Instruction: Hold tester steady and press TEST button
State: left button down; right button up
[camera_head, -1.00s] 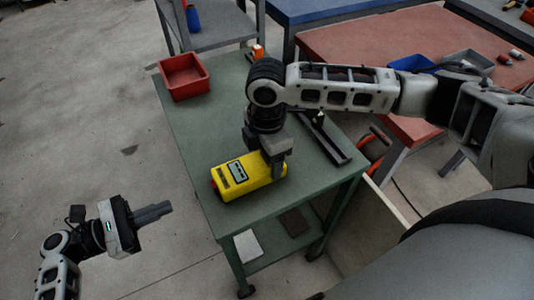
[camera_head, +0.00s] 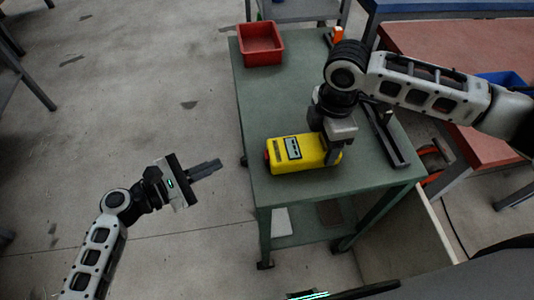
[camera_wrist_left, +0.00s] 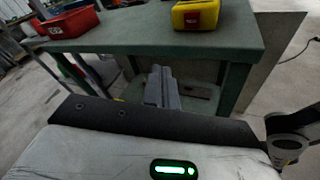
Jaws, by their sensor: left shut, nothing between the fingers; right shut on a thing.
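The yellow tester (camera_head: 291,154) lies on the green table (camera_head: 370,187) near its front edge, with a grey display on top and a red part at its left end. In the left wrist view the tester (camera_wrist_left: 196,14) shows its end with a red patch at the top. My right gripper (camera_head: 333,157) is shut on the tester at its right end. My left gripper (camera_head: 217,164) is shut and empty. It is left of the table, over the floor, apart from the tester and pointing right. Its closed fingers show in the left wrist view (camera_wrist_left: 162,88).
A red bin (camera_head: 260,45) stands at the table's back left. A dark rail (camera_head: 385,137) lies right of the tester. An orange object (camera_head: 338,34) is at the back. The table's left edge lies between my left gripper and the tester.

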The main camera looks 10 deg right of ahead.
aim_at(250, 170)
pick_arm(q)
jog(key=shift+s+a+r+n+t+y, duration=0.15)
jog(key=shift+s+r+n+t+y, duration=0.25)
jog(key=shift+t, duration=0.4)
jog(key=shift+s+a+r+n+t+y, duration=0.15)
jog(key=shift+s+r+t+y, duration=0.15)
jog(key=shift+t+y, duration=0.4)
jog(key=shift+s+a+r+n+t+y, duration=0.2)
jog(key=shift+r+t+y, duration=0.25)
jog(key=shift+t, duration=0.45)
jog(key=shift+d, duration=0.1)
jog(key=d, duration=0.8)
jog(key=shift+d, duration=0.35)
jog(key=shift+d, duration=0.2)
jog(key=shift+d, duration=0.25)
